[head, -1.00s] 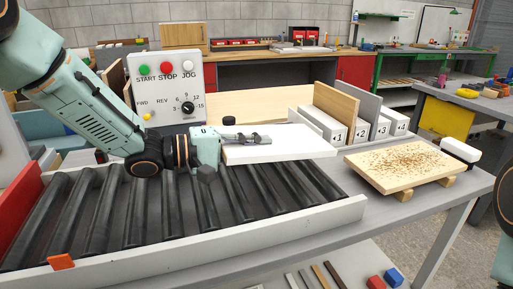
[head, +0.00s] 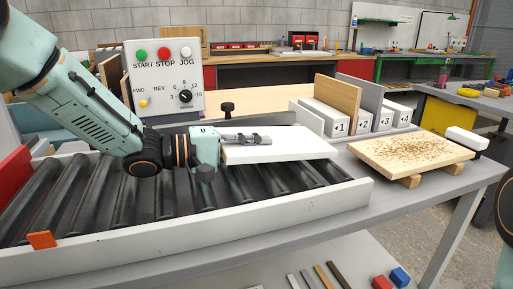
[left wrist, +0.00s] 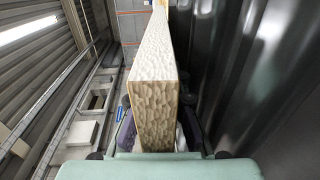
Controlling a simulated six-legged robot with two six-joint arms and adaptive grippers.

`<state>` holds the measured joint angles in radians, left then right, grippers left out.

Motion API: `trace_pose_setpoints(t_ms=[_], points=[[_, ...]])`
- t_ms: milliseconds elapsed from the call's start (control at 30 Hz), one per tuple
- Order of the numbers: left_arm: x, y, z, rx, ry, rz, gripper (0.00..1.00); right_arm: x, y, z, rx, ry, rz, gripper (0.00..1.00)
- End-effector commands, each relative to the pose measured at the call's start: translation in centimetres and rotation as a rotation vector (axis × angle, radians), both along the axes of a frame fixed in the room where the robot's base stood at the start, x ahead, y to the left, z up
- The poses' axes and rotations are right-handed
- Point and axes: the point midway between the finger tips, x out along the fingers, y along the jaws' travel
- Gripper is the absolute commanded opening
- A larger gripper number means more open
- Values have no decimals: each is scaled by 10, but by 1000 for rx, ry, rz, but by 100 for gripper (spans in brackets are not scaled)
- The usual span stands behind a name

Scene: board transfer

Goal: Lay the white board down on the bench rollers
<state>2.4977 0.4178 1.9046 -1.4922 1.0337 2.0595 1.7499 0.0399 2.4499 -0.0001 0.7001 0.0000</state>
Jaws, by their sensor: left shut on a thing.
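The white board (head: 285,149) lies roughly flat at the right end of the bench rollers (head: 128,190) in the head view. My left gripper (head: 245,139) is shut on its left end. Whether the board's underside touches the rollers cannot be told. In the left wrist view the board (left wrist: 155,85) shows edge-on, with rough pale faces, between the fingers of my left gripper (left wrist: 156,128). Dark rollers (left wrist: 250,80) fill the right of that view. My right gripper is not in view.
A low grey rail (head: 200,228) with an orange tab (head: 42,240) runs along the front of the rollers. A control panel (head: 163,75) stands behind. Numbered slots with upright boards (head: 338,100) stand behind right. A chip-covered board (head: 410,155) rests on blocks at right.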

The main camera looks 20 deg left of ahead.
Motion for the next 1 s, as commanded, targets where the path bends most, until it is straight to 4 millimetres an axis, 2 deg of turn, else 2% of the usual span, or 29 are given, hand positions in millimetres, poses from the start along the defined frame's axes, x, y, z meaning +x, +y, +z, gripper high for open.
trace_pose_setpoints(t_ms=[400, 433, 700, 867, 900, 1000], points=[[0, 0, -1, -2, -3, 0, 0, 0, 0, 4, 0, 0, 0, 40], [0, 0, -1, -1, -3, 0, 17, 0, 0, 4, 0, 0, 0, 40], [0, 0, -2, -1, 0, -1, 40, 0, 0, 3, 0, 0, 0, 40], [-1, 0, -4, 1, 2, -2, 41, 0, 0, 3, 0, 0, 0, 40], [-1, -1, -5, 3, 6, -2, 34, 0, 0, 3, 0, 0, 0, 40], [-1, -1, -6, 3, 7, -3, 43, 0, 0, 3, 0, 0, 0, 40]])
